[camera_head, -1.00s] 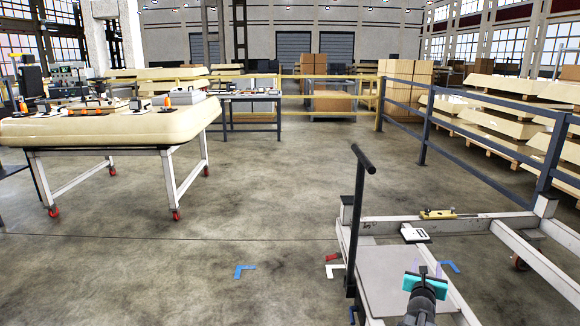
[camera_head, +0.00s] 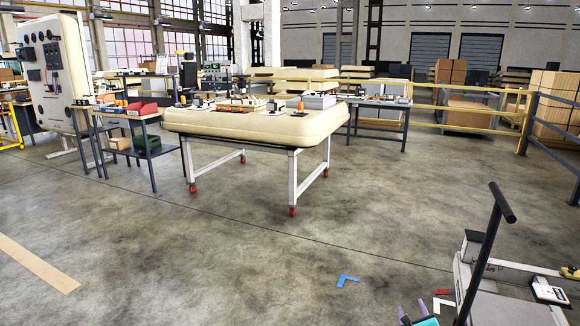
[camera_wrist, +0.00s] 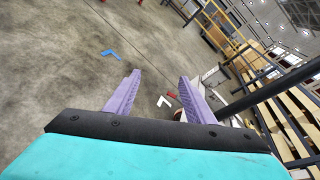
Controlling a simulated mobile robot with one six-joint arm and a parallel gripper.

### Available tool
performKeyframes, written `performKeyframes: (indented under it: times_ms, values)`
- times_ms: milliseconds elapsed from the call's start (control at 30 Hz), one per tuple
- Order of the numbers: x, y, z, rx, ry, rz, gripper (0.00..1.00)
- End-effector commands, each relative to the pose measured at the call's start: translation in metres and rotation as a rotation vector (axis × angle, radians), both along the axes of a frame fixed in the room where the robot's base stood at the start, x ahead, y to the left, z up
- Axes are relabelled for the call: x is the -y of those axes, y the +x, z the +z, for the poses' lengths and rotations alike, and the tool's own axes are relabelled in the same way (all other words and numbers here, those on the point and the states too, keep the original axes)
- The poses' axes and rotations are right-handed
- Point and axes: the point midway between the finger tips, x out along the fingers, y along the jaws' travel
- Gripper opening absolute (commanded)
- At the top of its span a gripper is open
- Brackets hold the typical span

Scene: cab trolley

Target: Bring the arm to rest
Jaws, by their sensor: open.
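My gripper (camera_head: 414,312) shows at the bottom edge of the head view, just left of the trolley, with its teal body and purple fingers partly cut off by the frame. Much of the trolley is cut off by the frame.
A cream cab panel (camera_head: 250,124) rests on a white wheeled frame (camera_head: 293,180) at centre left. A side table (camera_head: 150,152) with bins stands left of it. Blue (camera_head: 348,280) and white corner marks lie on the floor. Yellow railings (camera_head: 460,108) run behind. The middle floor is clear.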

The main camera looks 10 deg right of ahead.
Motion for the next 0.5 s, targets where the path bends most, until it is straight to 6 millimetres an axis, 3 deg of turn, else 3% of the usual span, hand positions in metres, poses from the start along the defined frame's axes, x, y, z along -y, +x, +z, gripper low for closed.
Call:
performKeyframes:
  times_ms: [33, 233, 500]
  values:
    - [-0.024, 0.009, -0.001, -0.023, -0.022, 0.054, 0.49]
    - [-0.115, 0.033, -0.017, -0.105, -0.131, 0.28, 0.49]
    - [-0.246, 0.039, -0.046, -0.208, -0.294, 0.623, 0.49]
